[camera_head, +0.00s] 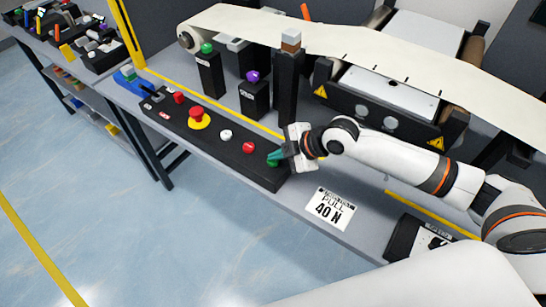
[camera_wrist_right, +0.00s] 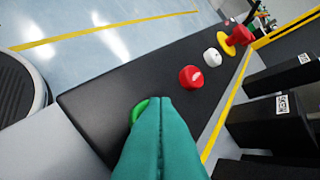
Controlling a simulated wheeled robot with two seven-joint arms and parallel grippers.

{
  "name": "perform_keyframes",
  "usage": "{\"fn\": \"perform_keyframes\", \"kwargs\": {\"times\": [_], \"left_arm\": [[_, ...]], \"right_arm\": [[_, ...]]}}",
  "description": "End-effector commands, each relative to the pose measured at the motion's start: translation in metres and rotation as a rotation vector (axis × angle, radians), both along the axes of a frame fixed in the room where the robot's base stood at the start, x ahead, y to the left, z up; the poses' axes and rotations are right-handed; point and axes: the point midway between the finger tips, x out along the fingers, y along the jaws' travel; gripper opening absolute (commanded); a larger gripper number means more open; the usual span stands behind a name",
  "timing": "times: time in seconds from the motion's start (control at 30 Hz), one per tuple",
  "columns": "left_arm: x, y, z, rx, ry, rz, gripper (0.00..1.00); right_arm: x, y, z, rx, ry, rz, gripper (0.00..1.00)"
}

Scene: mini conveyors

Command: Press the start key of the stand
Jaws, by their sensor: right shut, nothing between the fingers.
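The stand is a long black control box (camera_head: 217,140) on the grey bench. A green key (camera_head: 272,163) sits at its near right end; in the wrist view the green key (camera_wrist_right: 139,108) shows only as a rim, partly hidden by my fingers. My right gripper (camera_head: 276,156) is shut and empty, with its teal fingertips over the green key. In the wrist view the right gripper (camera_wrist_right: 160,104) covers most of the key. I cannot tell whether the tips touch it. My left gripper is not in view.
Along the same box are a red button (camera_head: 248,147), a white button (camera_head: 225,134) and a red mushroom stop on yellow (camera_head: 198,117). Black posts with green (camera_head: 207,48) and purple (camera_head: 252,76) knobs stand behind. A cream conveyor belt (camera_head: 350,40) runs farther back.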

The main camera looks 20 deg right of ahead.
Motion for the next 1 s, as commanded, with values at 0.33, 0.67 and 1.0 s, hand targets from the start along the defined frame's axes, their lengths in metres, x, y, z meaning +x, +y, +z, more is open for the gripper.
{"fn": "perform_keyframes", "kwargs": {"times": [0.33,0.67,1.0], "left_arm": [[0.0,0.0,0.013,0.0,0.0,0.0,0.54],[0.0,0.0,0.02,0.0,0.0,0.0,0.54],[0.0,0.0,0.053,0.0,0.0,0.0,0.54]], "right_arm": [[0.0,0.0,0.013,0.0,0.0,0.0,0.0],[0.0,0.0,0.02,0.0,-0.001,-0.001,0.0],[0.0,0.0,0.056,0.0,-0.001,0.0,0.0]]}}
